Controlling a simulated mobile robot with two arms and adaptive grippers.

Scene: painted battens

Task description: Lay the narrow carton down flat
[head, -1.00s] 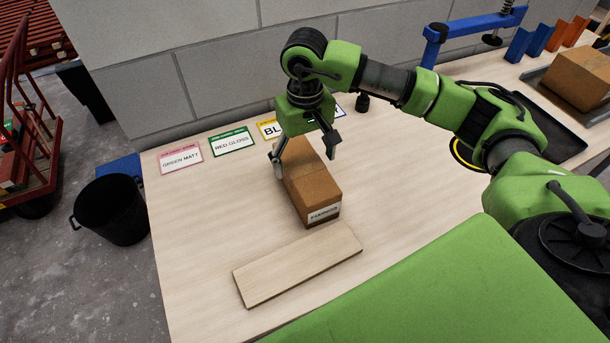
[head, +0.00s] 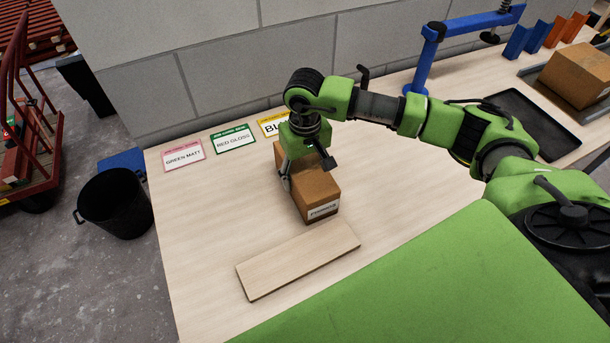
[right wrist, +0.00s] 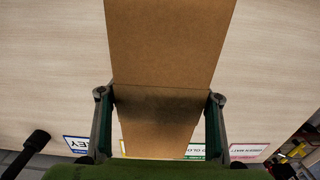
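The narrow carton (head: 319,190) is a plain brown box with a white label on the end face towards me. It looks longer than wide, with its far part hidden under my right gripper (head: 307,174). Whether its whole underside touches the bench I cannot tell. The right gripper points down, one finger on each long side of the carton. In the right wrist view the carton (right wrist: 168,45) fills the space between the fingertips, with no clear gap there. My left gripper is not in view.
A pale flat board (head: 298,259) lies just in front of the carton. Paint-name cards (head: 184,155) line the wall side. A black tray (head: 535,122), a larger carton (head: 577,76) and a blue clamp stand (head: 430,48) are to the right. Clear bench lies left and right of the carton.

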